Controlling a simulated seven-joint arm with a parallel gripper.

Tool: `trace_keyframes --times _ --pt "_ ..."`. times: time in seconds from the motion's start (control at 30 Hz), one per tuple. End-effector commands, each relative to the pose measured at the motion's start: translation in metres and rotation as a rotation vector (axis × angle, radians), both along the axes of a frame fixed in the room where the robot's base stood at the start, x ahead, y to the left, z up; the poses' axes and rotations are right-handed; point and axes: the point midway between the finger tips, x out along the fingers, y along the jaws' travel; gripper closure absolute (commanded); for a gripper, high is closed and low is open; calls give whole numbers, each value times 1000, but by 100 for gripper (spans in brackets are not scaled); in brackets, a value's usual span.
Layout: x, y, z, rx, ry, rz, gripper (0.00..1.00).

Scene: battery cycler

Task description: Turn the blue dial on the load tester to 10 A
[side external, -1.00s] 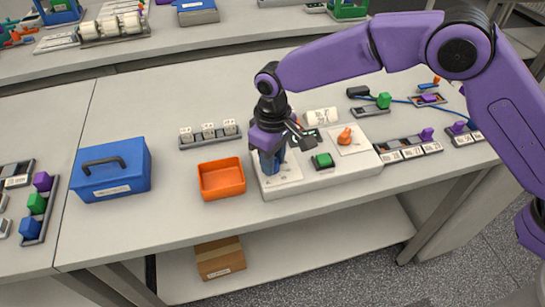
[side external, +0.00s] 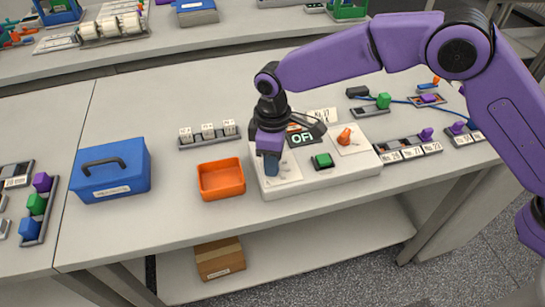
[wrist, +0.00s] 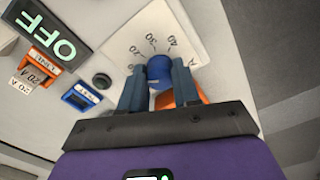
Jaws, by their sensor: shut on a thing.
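The load tester (side external: 320,183) is a pale box on the bench, with a dark display (side external: 301,138) reading OFF. The blue dial (wrist: 158,68) sits on its white scale plate, where the wrist view shows 20, 30, 40 and an A. My gripper (wrist: 160,88) points down over the tester's left end, with its two fingers shut on either side of the dial. In the side view my gripper (side external: 271,168) hides the dial. The dial's pointer and the 10 mark cannot be made out.
An orange bin (side external: 221,180) stands close to the tester's left. A green button (side external: 322,160) and an orange knob (side external: 344,137) are on the tester's right part. A blue toolbox (side external: 110,170) stands farther left. Bare bench lies between toolbox and bin.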

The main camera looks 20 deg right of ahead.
Motion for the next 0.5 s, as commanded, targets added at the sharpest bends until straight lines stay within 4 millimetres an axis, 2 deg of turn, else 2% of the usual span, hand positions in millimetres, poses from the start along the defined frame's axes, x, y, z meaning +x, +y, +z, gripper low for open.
trace_keyframes --times 0.27,0.3,0.33,0.37,0.5 --pt "0 0 1 0 -2 3 99" --pt "0 0 1 0 -2 2 56" --pt "0 0 1 0 -2 2 46" --pt "0 0 1 0 -2 2 43" --pt "0 0 1 0 -1 1 43"
